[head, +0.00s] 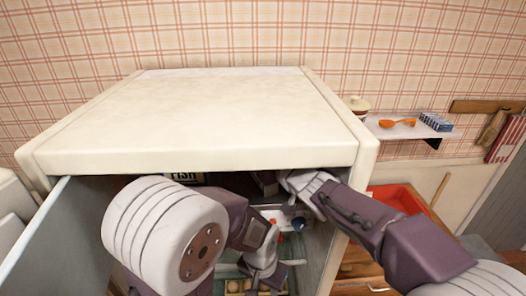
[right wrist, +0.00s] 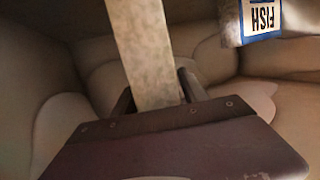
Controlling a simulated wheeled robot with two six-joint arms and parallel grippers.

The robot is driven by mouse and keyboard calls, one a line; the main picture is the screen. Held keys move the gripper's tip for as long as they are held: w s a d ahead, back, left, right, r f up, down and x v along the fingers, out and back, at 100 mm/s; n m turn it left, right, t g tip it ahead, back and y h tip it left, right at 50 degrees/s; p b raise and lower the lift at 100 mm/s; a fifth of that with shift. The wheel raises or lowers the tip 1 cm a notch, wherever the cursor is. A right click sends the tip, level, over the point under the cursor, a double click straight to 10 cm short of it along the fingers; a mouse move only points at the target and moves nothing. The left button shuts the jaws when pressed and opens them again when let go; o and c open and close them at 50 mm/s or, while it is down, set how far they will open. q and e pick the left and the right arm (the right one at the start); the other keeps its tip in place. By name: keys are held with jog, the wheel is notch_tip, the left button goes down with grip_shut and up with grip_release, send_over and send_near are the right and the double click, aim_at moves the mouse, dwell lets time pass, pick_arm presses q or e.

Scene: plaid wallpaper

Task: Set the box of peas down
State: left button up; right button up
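In the right wrist view a pale, plain, narrow box side (right wrist: 146,55) stands between the two fingers of my right gripper (right wrist: 160,92); I take it for the box of peas, though no label shows. The fingers press close on both its sides. In the head view my right gripper (head: 288,182) reaches under the top of the open fridge, and what it holds is mostly hidden. My left gripper (head: 262,272) is lower, in front of the fridge shelves; its finger gap is not clear.
A package marked FISH (right wrist: 262,18) lies in the compartment, right of the held box; its label also shows in the head view (head: 183,177). The open door (head: 45,240) is at left. A red bin (head: 402,198) stands at right.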

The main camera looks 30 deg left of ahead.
jog(key=shift+o, duration=0.3)
jog(key=v, duration=0.7)
jog(key=shift+d+r, duration=0.15)
jog(key=shift+r, duration=0.1)
jog(key=shift+s, duration=0.1)
jog(key=shift+s, duration=0.1)
